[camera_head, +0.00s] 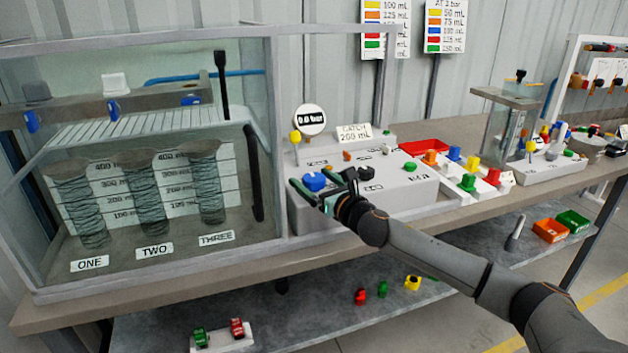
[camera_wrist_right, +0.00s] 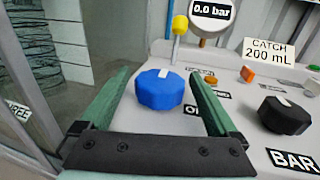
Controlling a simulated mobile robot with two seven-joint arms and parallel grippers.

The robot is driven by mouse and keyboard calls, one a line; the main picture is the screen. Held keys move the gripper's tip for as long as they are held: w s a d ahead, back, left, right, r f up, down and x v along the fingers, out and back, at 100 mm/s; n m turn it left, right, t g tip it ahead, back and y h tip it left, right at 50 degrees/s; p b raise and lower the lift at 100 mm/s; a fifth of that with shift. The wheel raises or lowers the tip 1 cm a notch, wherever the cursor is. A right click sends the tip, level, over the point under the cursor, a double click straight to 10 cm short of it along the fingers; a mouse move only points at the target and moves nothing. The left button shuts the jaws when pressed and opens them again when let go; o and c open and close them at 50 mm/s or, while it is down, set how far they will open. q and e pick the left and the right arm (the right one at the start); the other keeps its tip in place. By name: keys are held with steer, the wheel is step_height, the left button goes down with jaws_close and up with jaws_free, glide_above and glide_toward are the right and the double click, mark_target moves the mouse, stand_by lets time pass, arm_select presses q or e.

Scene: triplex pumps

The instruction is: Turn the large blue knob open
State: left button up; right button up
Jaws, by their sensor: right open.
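The large blue knob (camera_head: 314,182) sits on the left end of the grey panel box, beside the glass tank. In the right wrist view the blue knob (camera_wrist_right: 159,91) is faceted, with a short white mark on top pointing away from me. My right gripper (camera_head: 312,186) is open. In the wrist view its two green fingers (camera_wrist_right: 161,74) stand on either side of the knob, with visible gaps. A label in front of the knob is partly hidden by the right finger. My left gripper is not in view.
A black knob (camera_wrist_right: 286,115) stands to the right on the same panel. A yellow-topped post (camera_wrist_right: 180,27) and a round gauge reading 0.0 bar (camera_wrist_right: 211,13) stand behind. The glass tank (camera_head: 272,120) is close on the left. Coloured valves stand farther right.

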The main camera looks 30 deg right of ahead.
steer(key=shift+c, duration=0.4)
steer(key=c, duration=1.3)
steer(key=shift+a+r+m+h+p, duration=0.1)
steer(key=shift+r+m+h+p, duration=0.05)
steer(key=shift+m+h+p, duration=0.6)
steer(key=m+h+p, duration=0.1)
steer(key=h, duration=0.1)
steer(key=shift+g+h, duration=0.3)
steer(key=shift+h, duration=0.05)
steer(key=m+g+h+p, duration=0.1)
steer(key=m+h+p, duration=0.1)
steer(key=h, duration=0.1)
steer(key=shift+m, duration=0.25)
steer(key=shift+m+g+h+p, duration=0.7)
steer(key=shift+m+g+h, duration=0.25)
steer(key=shift+h, duration=0.55)
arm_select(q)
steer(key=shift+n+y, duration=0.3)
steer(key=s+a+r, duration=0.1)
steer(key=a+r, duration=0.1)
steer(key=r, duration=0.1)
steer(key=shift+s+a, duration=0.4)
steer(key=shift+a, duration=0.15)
arm_select(e)
steer(key=shift+m+g+h, duration=0.25)
steer(key=shift+m+h, duration=0.1)
steer(key=shift+h, duration=0.05)
